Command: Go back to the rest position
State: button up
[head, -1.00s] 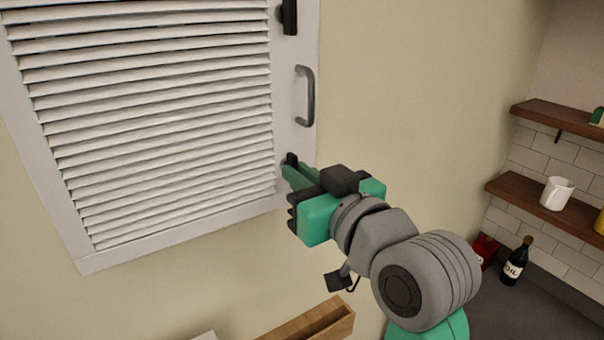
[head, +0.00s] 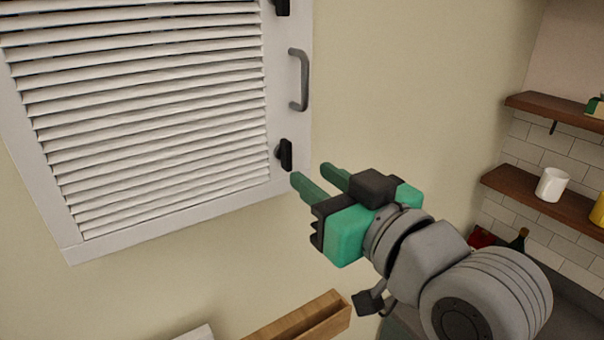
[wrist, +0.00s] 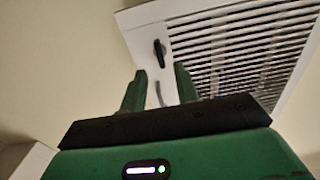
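My gripper (head: 314,177) is green and black, with its two fingers spread apart and nothing between them. In the head view it hangs just right of the lower right corner of a white louvered shutter (head: 285,110). A black latch (head: 285,154) on the shutter's right frame is close to the fingertips but apart from them. In the wrist view the open fingers (wrist: 158,88) point toward the shutter frame, and a black latch (wrist: 160,53) shows beyond them.
A grey handle (head: 304,80) and another black latch (head: 282,6) are higher on the shutter frame. A wooden box (head: 300,322) is below my gripper. Wooden shelves (head: 500,180) with a white mug (head: 551,184) are at the right. The wall between is bare.

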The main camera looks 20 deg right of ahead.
jog(key=shift+s+d, duration=0.2)
jog(key=shift+s, duration=0.8)
jog(key=s+a+r+t+h+p, duration=0.1)
jog(key=s+a+r+t, duration=0.2)
jog(key=a, duration=0.6)
jog(key=s+a+r+m+t+h+p, duration=0.1)
jog(key=s+a+r+t, duration=0.3)
jog(key=a, duration=0.6)
notch_tip(320, 180, up, 2)
jog(key=shift+s+r+m+p, duration=0.3)
jog(key=shift+s+p, duration=0.2)
jog(key=shift+s, duration=0.3)
